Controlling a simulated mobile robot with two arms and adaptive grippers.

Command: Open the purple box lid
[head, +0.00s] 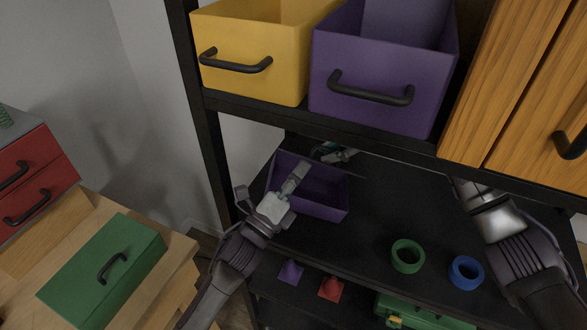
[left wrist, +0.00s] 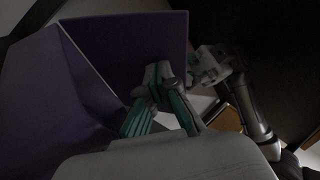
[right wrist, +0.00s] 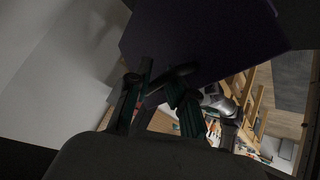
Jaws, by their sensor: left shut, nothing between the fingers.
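The purple box (head: 325,211) sits on the middle shelf, and part of its inside shows from above. The lid's position is unclear in the head view. My left gripper (head: 299,172) is shut and empty over the box's left part. In the left wrist view its fingers (left wrist: 158,80) are in front of purple panels (left wrist: 140,35). My right gripper (head: 336,153) is behind the box, partly hidden by the upper shelf. In the right wrist view its fingers (right wrist: 160,95) are apart beside a dark bar-shaped handle (right wrist: 178,74) near a purple panel (right wrist: 195,35); the grip is unclear.
A yellow drawer box (head: 255,70) and a purple drawer box (head: 380,75) stand on the upper shelf. A green ring (head: 407,268) and a blue ring (head: 466,284) lie right of the purple box. A green box (head: 105,270) is on the wooden table at left.

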